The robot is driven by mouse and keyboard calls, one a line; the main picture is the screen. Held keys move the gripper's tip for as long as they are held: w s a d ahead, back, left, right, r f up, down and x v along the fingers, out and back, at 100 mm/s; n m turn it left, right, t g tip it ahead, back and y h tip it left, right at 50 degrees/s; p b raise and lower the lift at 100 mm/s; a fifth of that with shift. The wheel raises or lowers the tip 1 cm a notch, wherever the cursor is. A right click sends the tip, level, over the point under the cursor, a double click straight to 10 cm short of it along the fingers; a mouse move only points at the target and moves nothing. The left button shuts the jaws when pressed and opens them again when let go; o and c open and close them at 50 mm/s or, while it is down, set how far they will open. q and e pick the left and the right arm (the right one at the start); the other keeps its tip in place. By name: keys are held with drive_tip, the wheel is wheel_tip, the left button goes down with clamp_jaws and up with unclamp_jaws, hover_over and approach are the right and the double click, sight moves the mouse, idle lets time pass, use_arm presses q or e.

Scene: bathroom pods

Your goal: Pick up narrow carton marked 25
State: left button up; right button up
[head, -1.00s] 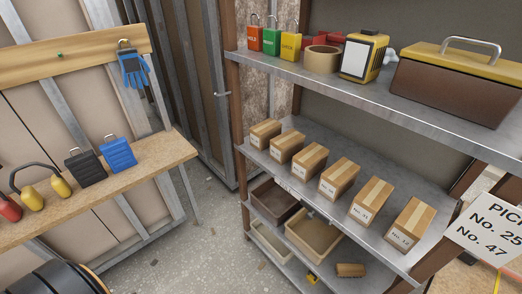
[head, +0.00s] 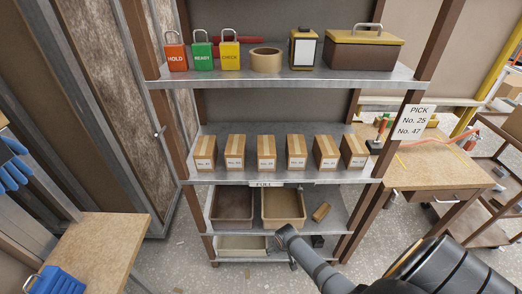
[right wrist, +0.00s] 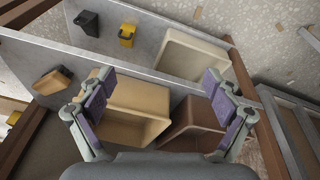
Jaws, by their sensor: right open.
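Several narrow brown cartons with pale tape and white front labels stand in a row on the middle shelf (head: 225,179) in the head view. They run from the leftmost carton (head: 205,150) to the rightmost carton (head: 354,149). The label numbers are too small to read surely, so I cannot tell which is 25. My right gripper (head: 288,246) is below that row, in front of the lower shelf. In the right wrist view my right gripper (right wrist: 160,95) is open and empty, its two purple-padded fingers wide apart. My left gripper is out of view.
A tan bin (head: 283,224) and a dark brown bin (head: 232,222) sit on the lower shelf. Padlocks, tape and a toolbox (head: 363,52) line the upper shelf. A sign (head: 411,120) reads PICK No. 25, No. 47. Wooden benches flank the rack.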

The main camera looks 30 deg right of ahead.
sight(266, 146)
drive_tip(key=w+r+m+p, duration=0.1)
drive_tip(key=w+r, duration=0.3)
drive_tip(key=r, duration=0.9)
drive_tip(key=w+d+r+m+t+p, duration=0.1)
drive_tip(key=w+r, duration=0.4)
drive_tip(key=r, duration=0.7)
drive_tip(key=w+r+m, duration=0.1)
drive_tip(key=w+r, duration=0.3)
drive_tip(key=r, duration=0.9)
drive_tip(key=shift+h, duration=0.3)
drive_tip(key=w+d, duration=0.2)
drive_tip(key=w, duration=0.1)
drive_tip(key=w+d+p, duration=0.1)
drive_tip(key=w+d, duration=0.1)
drive_tip(key=w, duration=0.2)
drive_tip(key=w+d+p, duration=0.1)
drive_tip(key=w+d, duration=0.1)
drive_tip(key=w, duration=0.1)
drive_tip(key=shift+w+f, duration=0.25)
drive_tip(key=shift+f, duration=0.05)
drive_tip(key=x, duration=0.5)
drive_tip(key=shift+w+f, duration=0.1)
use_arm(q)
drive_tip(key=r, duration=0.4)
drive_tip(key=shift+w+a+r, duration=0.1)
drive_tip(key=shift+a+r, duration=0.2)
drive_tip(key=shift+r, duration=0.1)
use_arm(e)
drive_tip(key=shift+f, duration=0.2)
drive_tip(key=shift+c, duration=0.2)
